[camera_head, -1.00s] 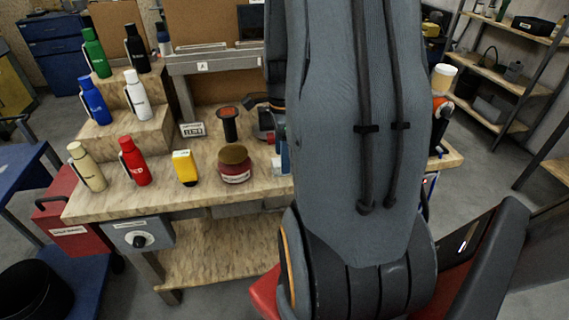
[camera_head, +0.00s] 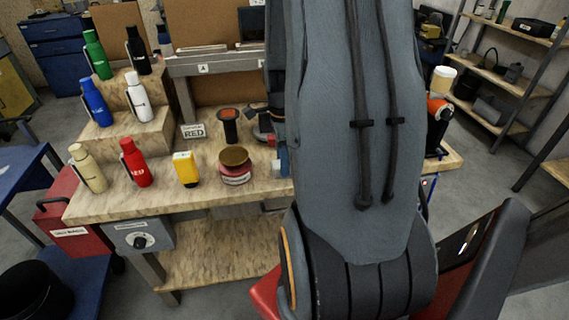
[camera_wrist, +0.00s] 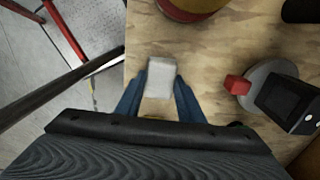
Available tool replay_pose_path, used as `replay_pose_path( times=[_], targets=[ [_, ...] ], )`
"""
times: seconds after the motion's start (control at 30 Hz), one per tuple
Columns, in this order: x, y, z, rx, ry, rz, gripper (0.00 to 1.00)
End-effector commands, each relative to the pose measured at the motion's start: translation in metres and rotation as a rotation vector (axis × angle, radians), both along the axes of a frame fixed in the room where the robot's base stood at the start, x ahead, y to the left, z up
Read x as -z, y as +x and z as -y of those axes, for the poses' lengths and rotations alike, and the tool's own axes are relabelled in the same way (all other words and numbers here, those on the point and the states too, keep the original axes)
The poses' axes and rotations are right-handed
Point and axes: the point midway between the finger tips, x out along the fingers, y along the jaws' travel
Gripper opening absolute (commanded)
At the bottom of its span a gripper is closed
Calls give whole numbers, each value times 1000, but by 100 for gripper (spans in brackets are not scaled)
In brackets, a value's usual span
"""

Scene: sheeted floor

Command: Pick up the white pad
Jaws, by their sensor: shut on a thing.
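The white pad (camera_wrist: 161,72) is a small pale block between the two blue fingers of my gripper (camera_wrist: 157,90) in the wrist view. The fingers are shut on its sides, and its far end sticks out past them. It is over the wooden bench top (camera_wrist: 210,55), close to the bench edge. I cannot tell whether it touches the wood. In the head view my arm hides most of the gripper; a bit of blue finger shows at the arm's left edge, with a small pale patch beside it that may be the pad.
A round-based device with a dark screen (camera_wrist: 285,97) is right of the gripper. Several bottles stand at the bench's left, some on wooden steps.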

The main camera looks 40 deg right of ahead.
Motion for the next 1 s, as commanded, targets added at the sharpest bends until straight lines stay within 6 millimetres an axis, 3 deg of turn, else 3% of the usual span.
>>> replay_pose_path(
  times=[0.27,0.7,1.0],
  targets=[
    [-20,1,1,0,-2,3,9],
    [-89,1,1,0,-1,4,9],
    [-100,0,0,0,1,1,9]
  ],
)
